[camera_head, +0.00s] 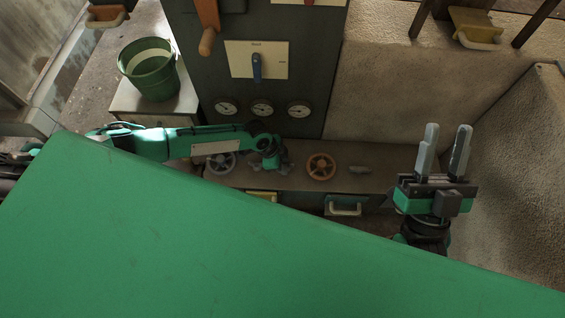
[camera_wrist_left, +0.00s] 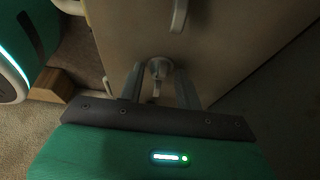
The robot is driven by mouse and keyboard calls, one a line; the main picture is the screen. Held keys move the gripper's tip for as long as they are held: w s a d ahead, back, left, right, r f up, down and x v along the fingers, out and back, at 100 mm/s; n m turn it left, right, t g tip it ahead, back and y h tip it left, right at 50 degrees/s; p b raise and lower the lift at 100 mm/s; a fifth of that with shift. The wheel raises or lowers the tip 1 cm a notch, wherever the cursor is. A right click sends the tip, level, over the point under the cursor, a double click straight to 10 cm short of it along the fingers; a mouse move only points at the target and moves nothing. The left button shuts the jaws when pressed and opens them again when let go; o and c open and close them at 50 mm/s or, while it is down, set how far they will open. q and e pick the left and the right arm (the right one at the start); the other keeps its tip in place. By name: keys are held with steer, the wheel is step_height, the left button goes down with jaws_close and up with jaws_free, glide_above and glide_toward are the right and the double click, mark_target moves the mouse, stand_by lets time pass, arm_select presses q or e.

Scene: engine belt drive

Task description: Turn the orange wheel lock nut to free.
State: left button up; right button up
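The orange handwheel (camera_head: 320,167) sits on the bench ledge below the dials in the head view. I cannot make out its lock nut there. My left gripper (camera_head: 269,164) is low over the ledge, left of the orange wheel and apart from it. In the left wrist view, my left gripper's fingers (camera_wrist_left: 160,88) stand apart with a small grey round fitting (camera_wrist_left: 158,68) showing between them. I cannot tell whether they touch it or whether it is the lock nut. My right gripper (camera_head: 446,150) is open and empty, fingers upward, right of the ledge.
A grey handwheel (camera_head: 220,163) lies left of my left gripper. A small pale knob (camera_head: 360,170) is right of the orange wheel. Three dials (camera_head: 262,107) and a blue lever (camera_head: 257,67) are on the panel behind. A green bucket (camera_head: 150,72) stands at the left.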

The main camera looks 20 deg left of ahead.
arm_select(q)
jaws_close()
